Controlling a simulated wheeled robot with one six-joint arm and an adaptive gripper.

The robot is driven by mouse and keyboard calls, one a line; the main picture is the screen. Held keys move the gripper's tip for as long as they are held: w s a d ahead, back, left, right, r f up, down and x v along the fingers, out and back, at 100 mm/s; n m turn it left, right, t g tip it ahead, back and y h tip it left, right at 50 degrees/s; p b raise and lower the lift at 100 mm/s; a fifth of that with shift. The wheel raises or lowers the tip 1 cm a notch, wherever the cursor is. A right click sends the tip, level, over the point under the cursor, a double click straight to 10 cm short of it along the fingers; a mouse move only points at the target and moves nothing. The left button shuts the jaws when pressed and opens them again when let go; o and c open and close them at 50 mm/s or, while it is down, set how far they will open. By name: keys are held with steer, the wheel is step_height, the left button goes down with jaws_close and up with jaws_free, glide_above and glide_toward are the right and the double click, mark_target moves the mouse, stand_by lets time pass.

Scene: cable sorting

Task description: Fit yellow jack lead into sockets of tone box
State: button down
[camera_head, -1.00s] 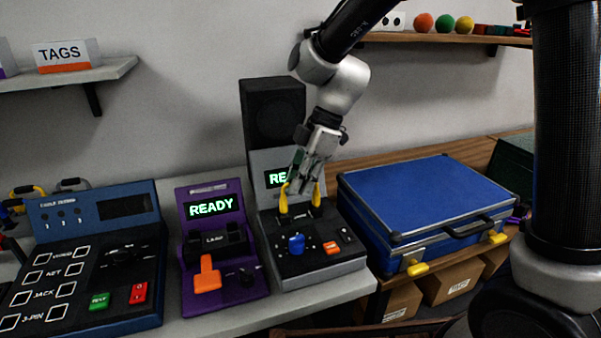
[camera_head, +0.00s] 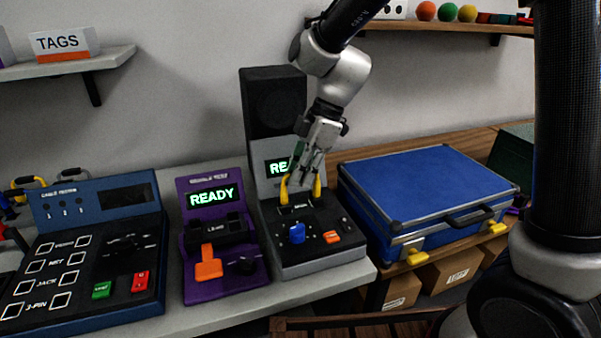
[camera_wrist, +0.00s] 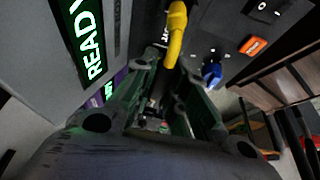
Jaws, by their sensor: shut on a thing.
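The yellow jack lead shows as two upright yellow plugs, the left one (camera_head: 284,190) and the right one (camera_head: 317,186), over the tone box (camera_head: 318,258). Their lower ends meet the dark socket strip at the foot of its screen. I cannot tell how deep they sit. My gripper (camera_head: 302,174) is shut on the lead between the plugs, in front of the lit screen. In the wrist view one yellow plug (camera_wrist: 176,38) stands beyond my gripper (camera_wrist: 165,98); the gripped part and the other plug are hidden.
A purple tester reading READY (camera_head: 222,270) stands left of the tone box, and a blue cable tester (camera_head: 148,270) farther left. A black speaker-like box (camera_head: 273,105) rises behind. A blue case (camera_head: 430,190) stands close on the right.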

steer(key=shift+f, duration=0.9)
stand_by(1.3)
steer(key=c, duration=0.8)
jaws_free()
steer(key=shift+r, duration=4)
